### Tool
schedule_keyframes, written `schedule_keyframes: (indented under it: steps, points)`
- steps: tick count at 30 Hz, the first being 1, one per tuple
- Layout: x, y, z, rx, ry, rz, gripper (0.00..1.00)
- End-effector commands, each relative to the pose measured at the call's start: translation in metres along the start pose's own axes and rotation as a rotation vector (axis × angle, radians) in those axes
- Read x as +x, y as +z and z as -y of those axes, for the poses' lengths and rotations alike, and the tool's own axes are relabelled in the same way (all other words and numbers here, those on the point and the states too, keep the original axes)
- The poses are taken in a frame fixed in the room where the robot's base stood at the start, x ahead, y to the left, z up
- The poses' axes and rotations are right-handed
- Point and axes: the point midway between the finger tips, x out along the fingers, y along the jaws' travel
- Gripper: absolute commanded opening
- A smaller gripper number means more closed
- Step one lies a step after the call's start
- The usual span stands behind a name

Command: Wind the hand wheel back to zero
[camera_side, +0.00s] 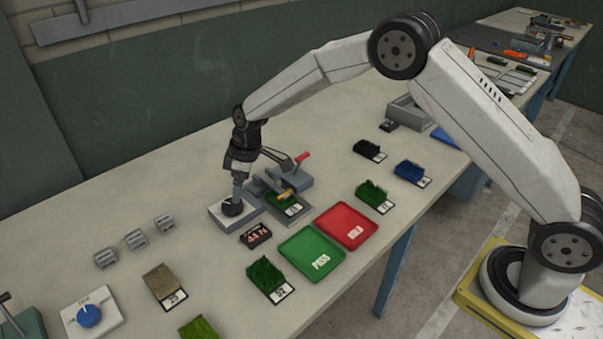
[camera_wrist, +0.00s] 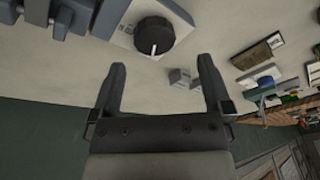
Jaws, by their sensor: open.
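The hand wheel (camera_side: 233,208) is a small black knob on a pale base block at the left end of a grey clamp fixture. In the wrist view the hand wheel (camera_wrist: 154,37) shows a white pointer line running toward the lower edge of its face. My gripper (camera_wrist: 162,66) is open and empty, and the wheel lies just past its fingertips, not between them. In the side view my gripper (camera_side: 238,186) hangs close by the wheel and partly overlaps it; I cannot tell whether they touch. A dark display (camera_side: 256,236) with red digits, too small to read surely, sits in front.
The clamp fixture (camera_side: 270,186) has a red-handled lever (camera_side: 302,157) and a turf sample. The green PASS tray (camera_side: 312,257) and red FAIL tray (camera_side: 345,226) lie in front. Bare bench lies behind the wheel.

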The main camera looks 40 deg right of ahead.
Motion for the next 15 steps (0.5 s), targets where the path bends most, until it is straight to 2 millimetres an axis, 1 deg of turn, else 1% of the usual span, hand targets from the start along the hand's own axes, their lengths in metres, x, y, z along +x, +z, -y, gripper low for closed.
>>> schedule_keyframes:
  steps: [15]
  points:
    - [0.005,-0.001,0.013,0.459,0.159,0.072,1.0]
